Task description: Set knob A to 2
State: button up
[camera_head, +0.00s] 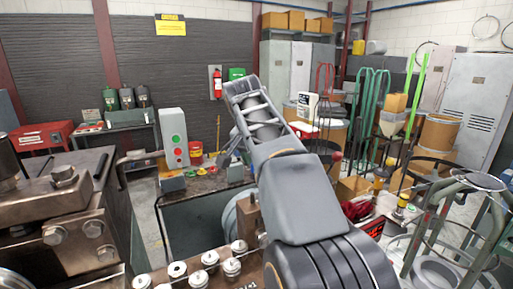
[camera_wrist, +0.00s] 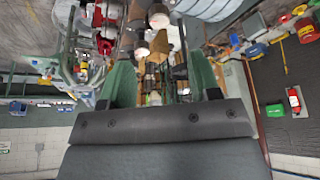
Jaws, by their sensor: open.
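No knob marked A can be made out in either view. A grey control box (camera_head: 173,140) with red and green round buttons stands left of centre in the head view. Its labels are too small to read. My gripper (camera_wrist: 160,82) shows in the wrist view with its two green fingers wide apart and nothing held between them. It faces the cluttered room and touches nothing that I can see. In the head view my arm rises through the middle and hides part of the scene; I cannot clearly make out the fingers there.
A heavy steel machine (camera_head: 60,210) fills the left. Green hand trucks (camera_head: 372,115), drums (camera_head: 438,132) and wire reels crowd the right. A red extinguisher (camera_head: 217,84) hangs on the back wall.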

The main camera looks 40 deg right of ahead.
jog(key=shift+v, duration=1.95)
jog(key=shift+a, duration=0.1)
